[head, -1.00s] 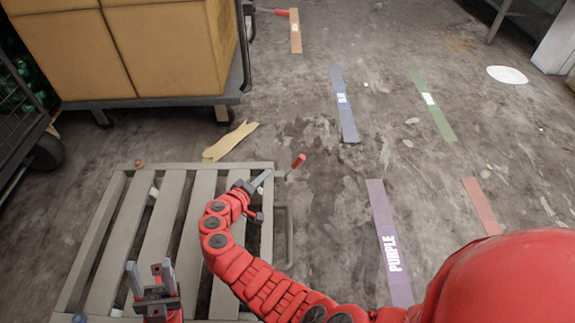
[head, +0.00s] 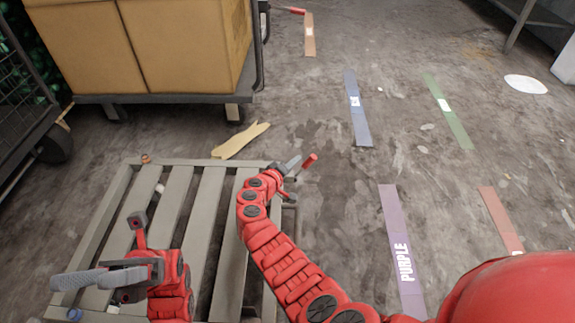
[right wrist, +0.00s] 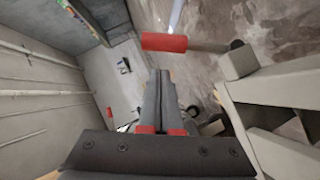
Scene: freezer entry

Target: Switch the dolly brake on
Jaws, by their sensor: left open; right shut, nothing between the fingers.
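The slatted grey dolly (head: 207,205) lies at the lower left of the head view. A lever with a red handle (head: 309,161), which looks like its brake, sticks out at the far right corner. In the right wrist view the red handle (right wrist: 164,42) lies across the top, its bar running right to a grey block on the dolly frame. My right gripper (head: 292,163) is shut and empty close beside the handle; the right wrist view shows its fingers (right wrist: 160,78) just below the handle, contact unclear. My left gripper (head: 75,281) is open and empty over the dolly's near left part.
A cart with large cardboard boxes (head: 180,45) stands behind the dolly, with its own red-handled lever (head: 290,10). A wire cage cart (head: 22,100) is at the left. Torn cardboard (head: 240,141) lies between. The floor to the right is open, with coloured strips (head: 403,240).

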